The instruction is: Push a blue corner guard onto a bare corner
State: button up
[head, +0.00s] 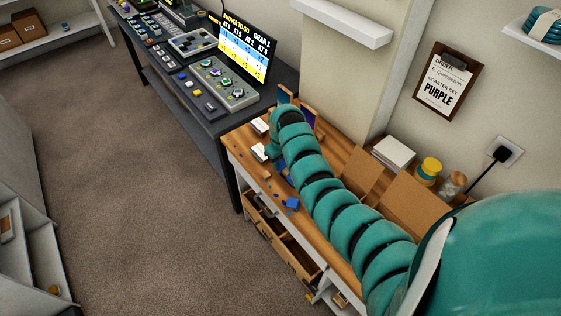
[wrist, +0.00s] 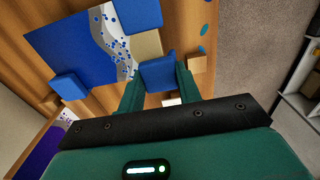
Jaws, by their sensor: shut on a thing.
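In the wrist view, my gripper (wrist: 159,76) is shut on a blue corner guard (wrist: 157,72), with one green finger on each side of it. A blue panel (wrist: 62,42) with a pale wavy band and blue spots lies ahead, to the left of the held guard. One blue guard (wrist: 69,87) sits at the panel's near left corner. Another blue piece (wrist: 139,15) is at its right, by the top edge. The held guard is close to the panel's near right end; I cannot tell whether they touch. In the head view, my arm hides the gripper and most of the panel.
A tan block (wrist: 147,44) lies just beyond the held guard, and another (wrist: 197,63) to its right. Blue drops dot the wooden bench (head: 240,146). Cardboard boxes (head: 412,205) and jars (head: 429,170) stand at the back. A dark console table (head: 222,124) adjoins the bench.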

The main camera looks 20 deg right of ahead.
aim_at(283, 167)
jog(key=o, duration=1)
jog(key=s+f, duration=0.2)
jog(key=shift+s+f+g, duration=0.25)
jog(key=shift+f+g, duration=0.15)
jog(key=shift+a, duration=0.15)
jog(key=shift+d, duration=0.2)
jog(key=shift+w+d+r+p, duration=0.15)
jog(key=shift+d+r+p, duration=0.1)
jog(key=shift+r+p, duration=0.25)
jog(key=shift+w+d+r+p, duration=0.2)
jog(key=shift+r+p, duration=0.15)
jog(key=shift+r, duration=0.25)
jog(key=r, duration=0.2)
jog(key=w+r+p, duration=0.1)
jog(key=r, duration=0.1)
jog(key=r+p, duration=0.1)
jog(key=r, duration=0.1)
jog(key=shift+w+a+r, duration=0.2)
jog(key=shift+w+r, duration=0.05)
jog(key=shift+r, duration=0.05)
jog(key=shift+w+a+r, duration=0.1)
grip_shut()
